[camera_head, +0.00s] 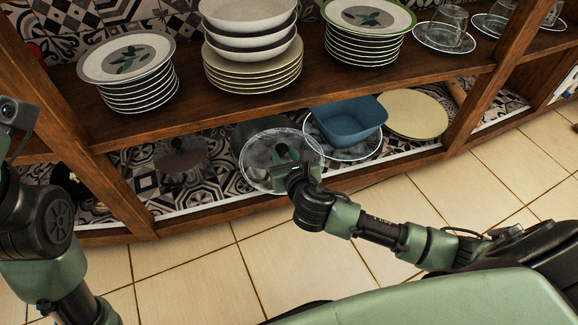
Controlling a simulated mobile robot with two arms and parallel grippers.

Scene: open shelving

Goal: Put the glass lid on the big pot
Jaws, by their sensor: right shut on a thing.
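The glass lid (255,172) is a round, clear disc with a pale rim, in front of the lower shelf opening. My right gripper (285,157) is shut on the glass lid near its middle and holds it tilted toward me. A dark grey vessel (250,128), perhaps the big pot, stands in the lower shelf behind the lid, which hides part of it. A dark lidded pan (181,152) sits further left in shadow. My left arm shows at the left edge, but its gripper fingers are not in view.
A blue square bowl (350,121) rests on a clear glass dish (357,151) just right of the lid. Yellowish plates (415,113) lie further right. The wooden upper shelf (190,119) bears stacked plates and bowls and limits height. The tiled floor in front is clear.

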